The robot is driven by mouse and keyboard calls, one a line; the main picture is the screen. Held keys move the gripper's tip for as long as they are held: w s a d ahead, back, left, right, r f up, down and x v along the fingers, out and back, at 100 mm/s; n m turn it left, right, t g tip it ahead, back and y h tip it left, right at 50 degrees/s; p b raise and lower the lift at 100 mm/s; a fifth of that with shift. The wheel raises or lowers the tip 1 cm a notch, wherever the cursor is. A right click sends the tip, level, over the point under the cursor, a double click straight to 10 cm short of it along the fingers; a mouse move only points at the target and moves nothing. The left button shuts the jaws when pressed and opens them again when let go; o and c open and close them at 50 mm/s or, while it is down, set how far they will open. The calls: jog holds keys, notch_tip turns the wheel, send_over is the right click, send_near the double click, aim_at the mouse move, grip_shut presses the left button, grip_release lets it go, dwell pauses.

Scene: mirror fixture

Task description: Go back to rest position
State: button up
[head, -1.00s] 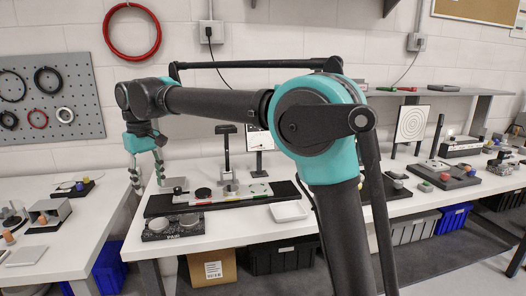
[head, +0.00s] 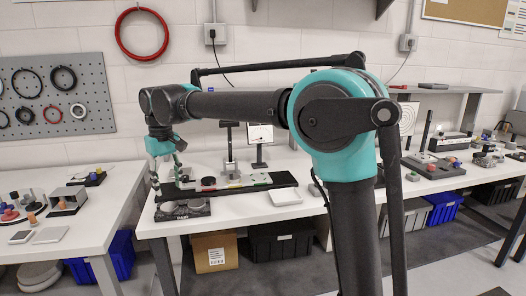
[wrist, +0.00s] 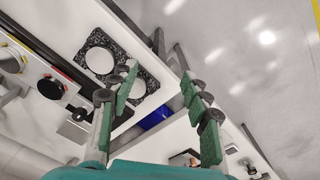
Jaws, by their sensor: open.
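My gripper (head: 166,176) hangs pointing down at the left end of the white middle bench, seen small in the head view. In the wrist view my gripper (wrist: 157,74) has its two green-padded fingers spread wide apart with nothing between them. A dark speckled block with two pale round discs (head: 182,209) sits at the bench's front left, just right of and below the gripper in the head view. It also shows beyond the left finger in the wrist view (wrist: 100,60). My arm reaches out left at about shoulder height.
A long black base (head: 270,181) with a stand and small parts lies behind the block, and a white tray (head: 285,197) stands right of it. A left bench (head: 95,222) is separated by a gap. Bins and a cardboard box (head: 214,253) are under the middle bench.

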jog(key=w+d+f+m+t, duration=0.15)
jog(key=d+f, duration=0.25)
jog(key=d, duration=0.5)
jog(key=w+d+f+m, duration=0.15)
jog(key=d+f, duration=0.25)
jog(key=d, duration=0.6)
jog(key=d+f+m+t, duration=0.1)
jog(key=d+f+m, duration=0.1)
jog(key=d+f, duration=0.5)
jog(key=s+d+f+m, duration=0.1)
jog(key=s+d+f, duration=0.2)
jog(key=d, duration=0.4)
jog(key=s+d+f+m+t, duration=0.1)
jog(key=s+d+f+m, duration=0.1)
jog(key=s+d+f, duration=0.2)
jog(key=s+d+f+m, duration=0.1)
jog(key=s+d+f, duration=0.3)
jog(key=s+d, duration=0.3)
jog(key=d, duration=0.3)
jog(key=shift+s+d+f+m, duration=0.2)
jog(key=shift+d+m, duration=0.1)
jog(key=shift+t, duration=0.25)
jog(key=shift+c, duration=0.3)
